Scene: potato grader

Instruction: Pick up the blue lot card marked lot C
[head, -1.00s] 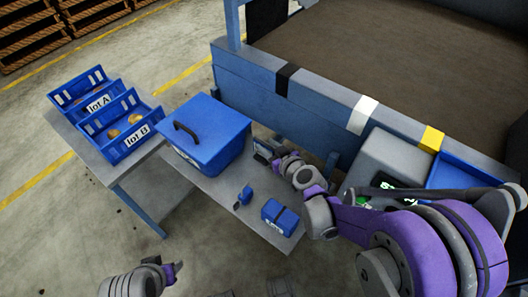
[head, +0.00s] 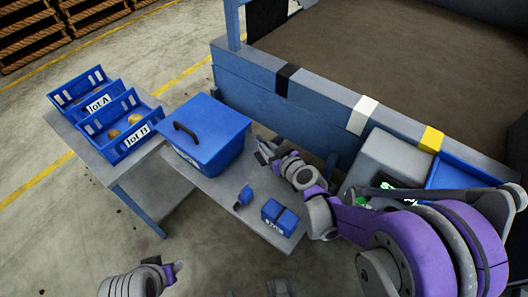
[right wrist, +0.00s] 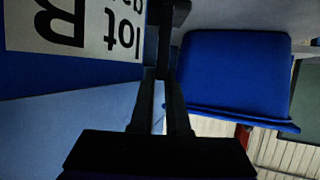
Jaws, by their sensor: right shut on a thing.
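My right gripper (head: 264,149) is beside the right side of the lidded blue bin, above the grey table. In the head view the card is too small to make out. My left gripper (head: 172,270) is low at the left, apart from everything; its jaws are unclear.
The lidded blue bin (head: 208,135), a small blue object (head: 244,196) and a small blue box (head: 280,217) stand on the grey table (head: 215,190). Crates lot A (head: 88,88) and lot B (head: 127,135) stand left. The blue grader frame (head: 300,115) rises behind.

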